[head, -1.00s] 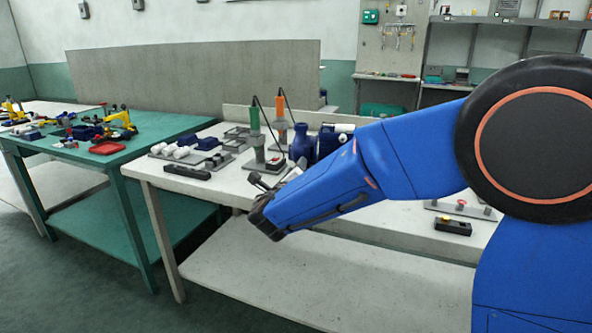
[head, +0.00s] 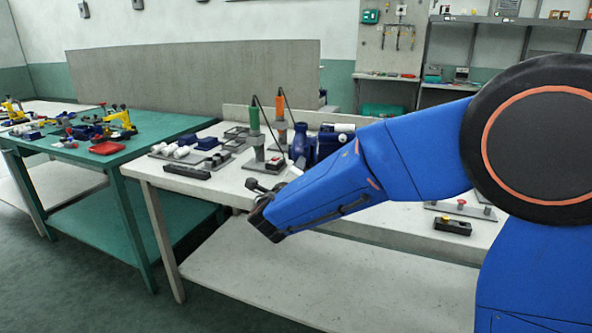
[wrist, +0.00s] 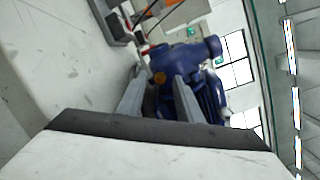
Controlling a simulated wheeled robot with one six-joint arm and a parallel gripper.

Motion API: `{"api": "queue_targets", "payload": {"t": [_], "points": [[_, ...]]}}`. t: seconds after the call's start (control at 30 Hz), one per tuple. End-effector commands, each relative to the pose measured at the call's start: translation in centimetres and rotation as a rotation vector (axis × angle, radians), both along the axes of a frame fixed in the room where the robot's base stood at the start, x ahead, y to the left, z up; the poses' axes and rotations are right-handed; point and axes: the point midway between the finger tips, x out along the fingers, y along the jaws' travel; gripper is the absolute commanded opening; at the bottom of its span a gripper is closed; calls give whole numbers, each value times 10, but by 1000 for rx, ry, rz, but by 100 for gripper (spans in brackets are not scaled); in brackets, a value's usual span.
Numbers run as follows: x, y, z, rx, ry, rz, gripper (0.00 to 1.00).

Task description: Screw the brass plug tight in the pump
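The dark blue pump (head: 328,140) stands on the white bench in the head view, partly hidden behind my blue arm. In the wrist view the pump (wrist: 190,58) lies beyond my fingers. The brass plug (wrist: 160,77) shows as a small yellowish spot on the pump, seen through the gap between the fingertips. My gripper (wrist: 160,84) is open, with its two grey fingers apart and nothing seen held. In the head view my gripper (head: 272,187) is in front of the pump, above the bench's front edge. The plug is hidden in the head view.
Two corded screwdrivers, one green (head: 254,118) and one orange (head: 281,106), stand in holders close left of the pump. A tray of white and blue parts (head: 205,150) lies further left. A black box with a yellow button (head: 452,227) is at right. A green table (head: 70,155) stands left.

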Motion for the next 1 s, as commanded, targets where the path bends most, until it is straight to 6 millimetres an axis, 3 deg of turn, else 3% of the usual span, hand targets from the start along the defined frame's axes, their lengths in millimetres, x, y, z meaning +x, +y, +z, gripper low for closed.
{"api": "queue_targets", "payload": {"t": [0.1,0.23,0.5,0.8,1.0], "points": [[0,0,-1,-1,1,1,30],[0,0,-1,0,1,1,0],[0,0,-1,18,-2,1,0],[0,0,-1,257,-42,-1,0],[0,0,-1,299,-50,-2,0]]}}
